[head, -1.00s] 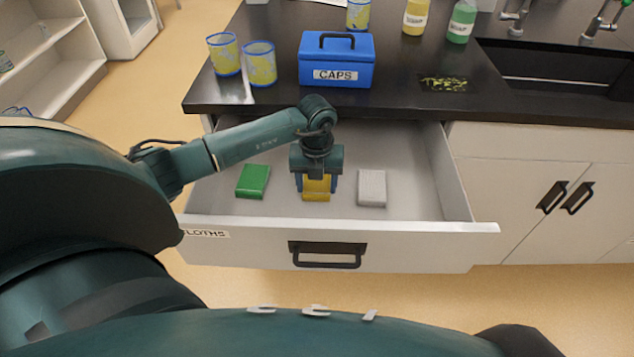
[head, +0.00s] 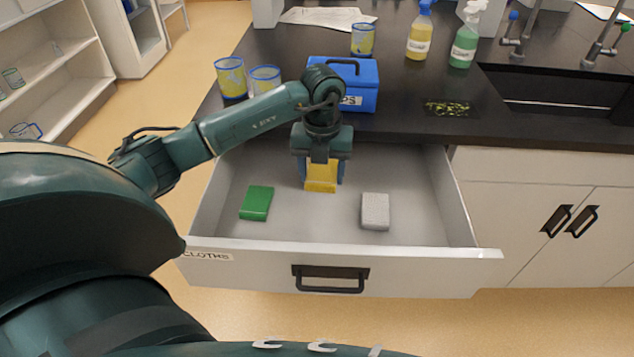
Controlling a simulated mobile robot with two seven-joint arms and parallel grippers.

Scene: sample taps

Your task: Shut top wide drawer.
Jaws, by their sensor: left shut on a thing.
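The top wide drawer (head: 335,265) is pulled out from under the black counter. It has a dark bar handle (head: 330,279) and a label reading CLOTHS at its left end. My left gripper (head: 321,181) is over the drawer, pointing down, shut on a yellow cloth (head: 320,177). The yellow cloth appears raised above the drawer floor. A green cloth (head: 256,203) lies in the drawer on the left and a grey cloth (head: 375,211) lies on the right. My right gripper is not in view.
On the counter (head: 400,125) stand a blue CAPS box (head: 366,88), yellow-patterned cups (head: 231,78), a yellow spray bottle (head: 419,40) and a green one (head: 464,45). A sink (head: 560,90) is at right. Closed cupboard doors (head: 520,220) are right of the drawer.

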